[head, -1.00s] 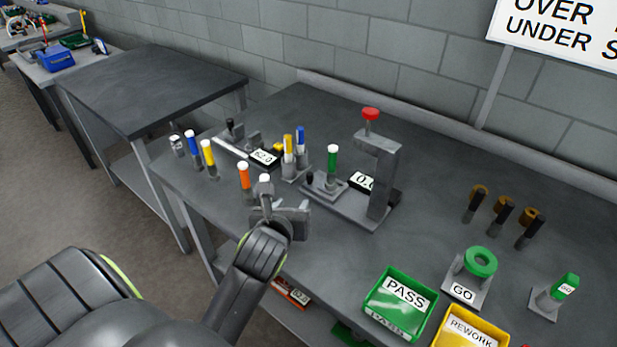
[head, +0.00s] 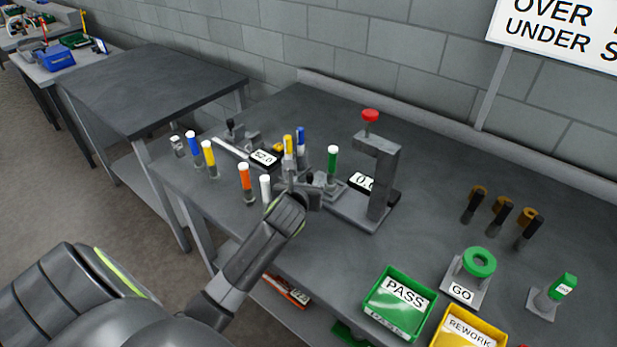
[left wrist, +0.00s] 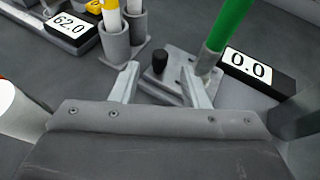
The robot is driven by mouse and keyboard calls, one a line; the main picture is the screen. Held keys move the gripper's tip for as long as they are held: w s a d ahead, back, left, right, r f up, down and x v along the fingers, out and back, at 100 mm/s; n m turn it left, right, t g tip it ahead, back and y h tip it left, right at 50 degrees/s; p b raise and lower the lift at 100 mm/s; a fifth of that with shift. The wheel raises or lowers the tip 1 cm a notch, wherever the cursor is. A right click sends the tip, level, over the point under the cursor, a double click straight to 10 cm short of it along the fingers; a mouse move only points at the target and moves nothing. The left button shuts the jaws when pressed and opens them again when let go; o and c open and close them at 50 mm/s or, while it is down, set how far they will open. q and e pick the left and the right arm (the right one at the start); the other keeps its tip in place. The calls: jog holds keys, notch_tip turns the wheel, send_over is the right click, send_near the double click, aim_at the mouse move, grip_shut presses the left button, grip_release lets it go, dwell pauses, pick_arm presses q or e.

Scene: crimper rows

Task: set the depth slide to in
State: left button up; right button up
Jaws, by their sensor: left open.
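The depth slide appears to be the small grey plate with a black knob (left wrist: 160,62) at the front of the grey press (head: 378,175). A green-handled piece (head: 333,160) stands upright at that end, and also shows in the left wrist view (left wrist: 228,25). My left gripper (head: 302,186) is at the slide. In the left wrist view its fingers (left wrist: 160,84) are spread, one to either side of the knob and nearer the camera, with a gap on both sides. In the head view the gripper partly hides the slide.
A display reading 0.0 (left wrist: 248,70) lies right of the slide. White (head: 265,188) and orange (head: 245,178) pieces stand near my arm. Front right are PASS (head: 376,311) and REWORK bins (head: 446,338).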

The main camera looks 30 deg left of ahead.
aim_at(309, 177)
pick_arm(q)
jog(key=shift+x, duration=2.3)
grip_shut()
